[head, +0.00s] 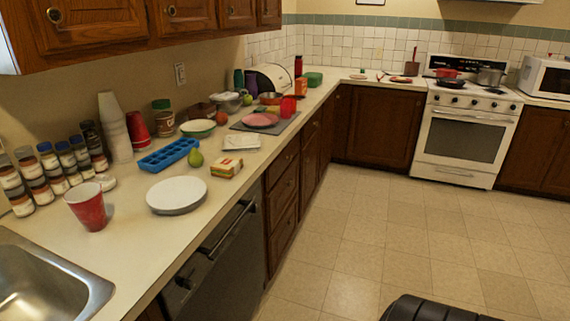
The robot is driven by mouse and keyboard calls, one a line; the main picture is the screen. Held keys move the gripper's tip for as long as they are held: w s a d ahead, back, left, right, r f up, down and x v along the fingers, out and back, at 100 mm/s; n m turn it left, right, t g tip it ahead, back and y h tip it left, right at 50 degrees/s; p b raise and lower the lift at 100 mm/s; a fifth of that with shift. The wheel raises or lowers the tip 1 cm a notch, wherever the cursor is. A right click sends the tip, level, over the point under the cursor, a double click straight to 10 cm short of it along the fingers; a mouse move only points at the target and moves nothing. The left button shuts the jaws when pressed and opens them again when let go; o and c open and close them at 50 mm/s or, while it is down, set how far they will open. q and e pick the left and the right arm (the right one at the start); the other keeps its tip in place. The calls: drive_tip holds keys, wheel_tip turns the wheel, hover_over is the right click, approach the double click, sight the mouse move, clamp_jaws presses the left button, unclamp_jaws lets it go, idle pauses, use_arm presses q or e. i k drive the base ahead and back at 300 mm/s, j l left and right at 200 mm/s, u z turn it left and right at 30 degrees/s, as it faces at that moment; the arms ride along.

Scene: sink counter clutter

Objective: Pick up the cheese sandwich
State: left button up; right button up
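The cheese sandwich (227,169) lies on the left counter, close to the front edge above the drawers. It is a small square stack with pale bread on top and red, yellow and green layers at the side. It sits to the right of and behind a white plate (177,196), apart from it. A green pear (196,158) stands to its left and a flat white item (241,142) lies behind it. Neither of my grippers shows in the head view. A dark part, which may be mine, shows at the bottom right.
A blue ice tray (169,155), a red cup (87,206) and several spice jars (50,161) crowd the counter's left and back. The sink (45,285) is at lower left. Upper cabinets (140,30) overhang the counter. The tiled floor (370,235) is clear.

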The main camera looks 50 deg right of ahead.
sight(226, 166)
drive_tip(key=z, duration=1.25)
drive_tip(key=u, duration=0.25)
drive_tip(key=i+l+u, duration=0.25)
drive_tip(key=l+u, duration=0.25)
drive_tip(key=i+l+u, duration=0.1)
drive_tip(key=l+u, duration=0.15)
drive_tip(key=l, duration=0.2)
